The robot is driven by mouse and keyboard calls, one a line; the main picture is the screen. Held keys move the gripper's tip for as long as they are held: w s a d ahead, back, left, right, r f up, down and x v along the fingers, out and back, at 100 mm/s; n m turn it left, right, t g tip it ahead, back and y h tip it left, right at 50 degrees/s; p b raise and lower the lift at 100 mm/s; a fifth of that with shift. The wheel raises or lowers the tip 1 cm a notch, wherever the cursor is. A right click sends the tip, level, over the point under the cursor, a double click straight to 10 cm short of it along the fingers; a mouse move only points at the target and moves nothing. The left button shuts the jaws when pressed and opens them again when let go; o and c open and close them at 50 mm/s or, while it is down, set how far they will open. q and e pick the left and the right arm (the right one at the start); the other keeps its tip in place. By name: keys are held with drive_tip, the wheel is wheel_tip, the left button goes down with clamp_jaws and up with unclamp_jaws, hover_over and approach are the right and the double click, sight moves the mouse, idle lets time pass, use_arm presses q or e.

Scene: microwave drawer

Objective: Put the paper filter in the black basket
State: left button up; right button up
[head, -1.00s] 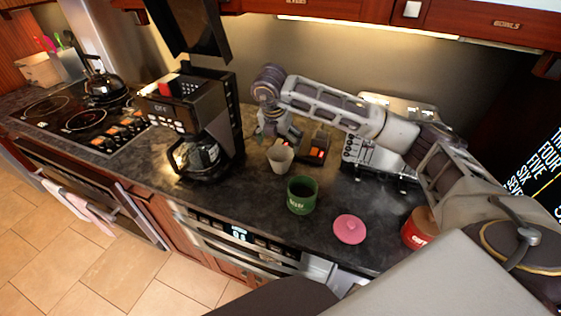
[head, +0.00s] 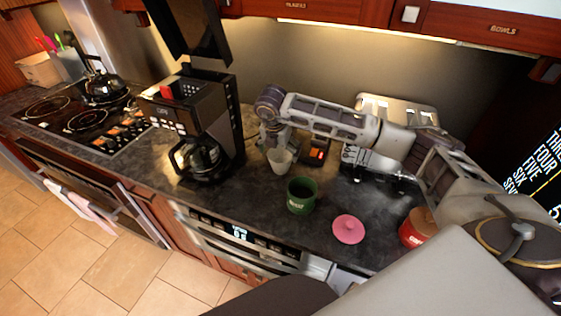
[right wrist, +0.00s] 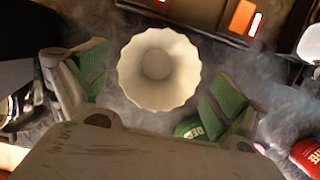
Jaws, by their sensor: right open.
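The paper filter (head: 280,162) is a white fluted cup standing on the dark counter behind the green mug. In the right wrist view the filter (right wrist: 160,68) opens toward the camera. My right gripper (head: 277,142) is open, just above the filter at its rim. In the right wrist view its green-padded fingers (right wrist: 158,84) lie on either side of the filter, with gaps between. I cannot make out a separate black basket. The black coffee maker (head: 218,108) with its glass carafe (head: 200,158) stands to the left. My left gripper is not in view.
A green mug (head: 301,195) stands in front of the filter. A pink lid (head: 348,229) and a red canister (head: 417,230) are to the right. A dark object with orange lights (head: 318,152) sits right of the gripper. The stove and kettle (head: 100,85) are far left.

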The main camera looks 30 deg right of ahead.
drive_tip(key=shift+f, duration=0.15)
idle(0.3)
drive_tip(key=c, duration=0.8)
drive_tip(key=shift+o, duration=0.2)
wheel_tip(320, 180, up, 10)
drive_tip(key=b, duration=0.1)
drive_tip(key=shift+b, duration=0.35)
